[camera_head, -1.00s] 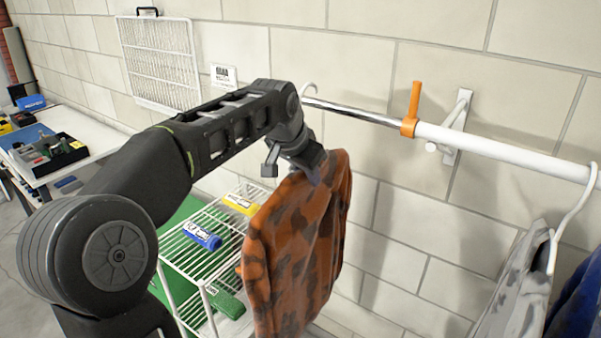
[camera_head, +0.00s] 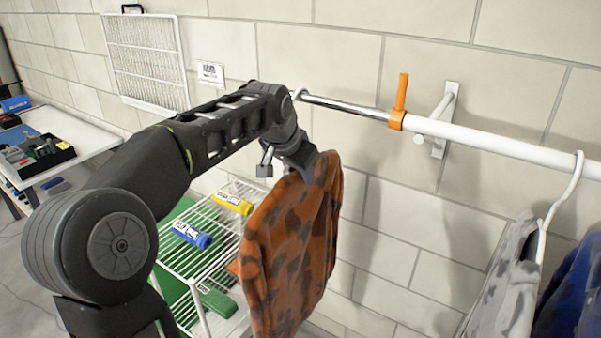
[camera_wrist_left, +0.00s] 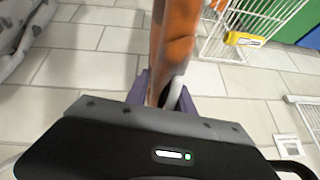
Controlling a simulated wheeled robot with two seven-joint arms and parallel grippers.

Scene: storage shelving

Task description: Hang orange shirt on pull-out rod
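The orange shirt (camera_head: 290,245) with dark blotches hangs upright below my left gripper (camera_head: 293,170). Its white hanger hook (camera_head: 299,93) shows at the left end of the pull-out rod (camera_head: 345,107), partly behind my arm; I cannot tell if it bears on the rod. The left gripper's fingers stand apart, one on each side of the shirt's top. In the left wrist view the shirt (camera_wrist_left: 174,35) and a bit of white hanger (camera_wrist_left: 175,92) lie between the spread fingers (camera_wrist_left: 163,92). My right gripper is not in view.
An orange handle (camera_head: 400,100) sits on the rod near a white wall bracket (camera_head: 440,120). A grey shirt (camera_head: 505,280) and a blue one (camera_head: 575,290) hang at the right. A wire shelf (camera_head: 185,262) with yellow and blue items stands behind the orange shirt.

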